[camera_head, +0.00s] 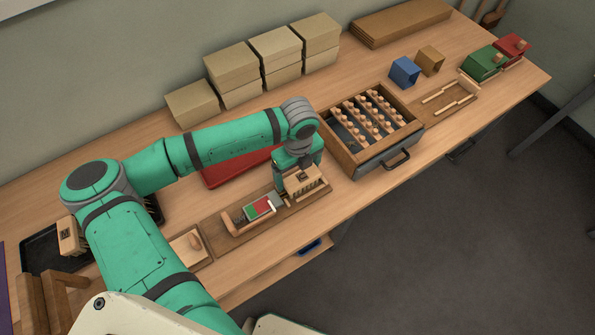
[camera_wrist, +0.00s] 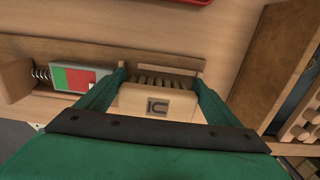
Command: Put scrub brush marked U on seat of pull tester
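The scrub brush (camera_head: 303,180) is a pale wooden block with bristles and a dark square mark. In the wrist view the brush (camera_wrist: 158,102) lies between the two fingers of my gripper (camera_wrist: 161,78), which appear to press on its ends. The mark has a U-like shape, but I cannot read it surely. The pull tester (camera_head: 240,222) is a wooden board with a red and green gauge (camera_head: 258,208) and a spring (camera_wrist: 41,73). The brush is at the tester's right end, over the seat area; the seat is mostly hidden, and I cannot tell whether they touch.
Another brush (camera_head: 70,236) sits on a black tray (camera_head: 38,258) at the left. A drawer box with rows of pegs (camera_head: 347,150) stands close on the right. Boxes (camera_head: 231,62) line the wall.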

